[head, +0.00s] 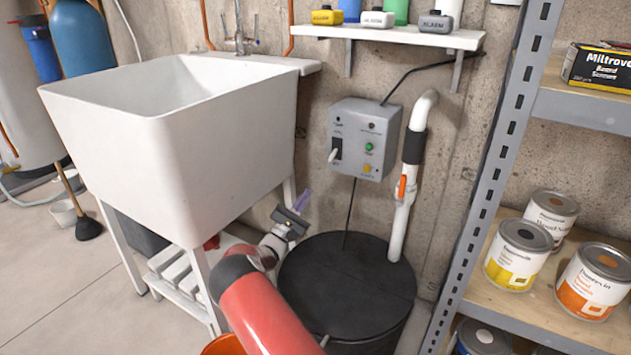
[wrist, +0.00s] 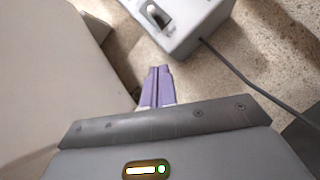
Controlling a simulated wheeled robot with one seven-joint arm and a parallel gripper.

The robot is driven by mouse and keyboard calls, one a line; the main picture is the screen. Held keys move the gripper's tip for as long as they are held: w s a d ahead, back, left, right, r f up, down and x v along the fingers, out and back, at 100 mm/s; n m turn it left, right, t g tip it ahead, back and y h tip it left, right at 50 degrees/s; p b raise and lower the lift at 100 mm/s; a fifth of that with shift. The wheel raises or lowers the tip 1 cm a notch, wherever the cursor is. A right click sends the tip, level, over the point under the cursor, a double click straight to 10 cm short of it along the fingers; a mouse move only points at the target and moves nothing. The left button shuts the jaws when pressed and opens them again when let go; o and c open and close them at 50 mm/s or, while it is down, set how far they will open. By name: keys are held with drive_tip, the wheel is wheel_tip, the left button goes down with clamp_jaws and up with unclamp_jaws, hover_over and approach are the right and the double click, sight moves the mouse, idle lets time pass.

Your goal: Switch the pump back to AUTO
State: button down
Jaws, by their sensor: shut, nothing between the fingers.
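The grey pump control box (head: 364,138) is on the concrete wall between the sink and a white pipe. Its switch (head: 334,154) has a pale lever on a dark plate at the box's left side. The lever looks tilted downward; its labels are too small to read. In the wrist view the box (wrist: 190,38) is at the top, with the switch (wrist: 157,16) near the upper edge. My gripper (head: 304,199) is below and left of the box, apart from it. Its purple fingers (wrist: 157,72) are shut together and empty.
The white sink (head: 180,140) is close on the left. The black sump lid (head: 345,285) and white pipe (head: 402,205) with an orange valve handle are below and right. A cable (wrist: 245,76) runs from the box. A shelf (head: 400,33) hangs above; metal shelving (head: 490,180) stands right.

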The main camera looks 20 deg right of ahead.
sight(333, 154)
drive_tip(key=d+r+p, duration=0.1)
drive_tip(key=d+r, duration=0.6)
drive_tip(key=r, duration=0.1)
drive_tip(key=shift+w+r, duration=0.3)
drive_tip(key=shift+w, duration=0.15)
drive_tip(key=shift+a+r, duration=0.1)
drive_tip(key=shift+a+r+y+p, duration=0.1)
drive_tip(key=shift+y+p, duration=0.2)
drive_tip(key=shift+p, duration=0.2)
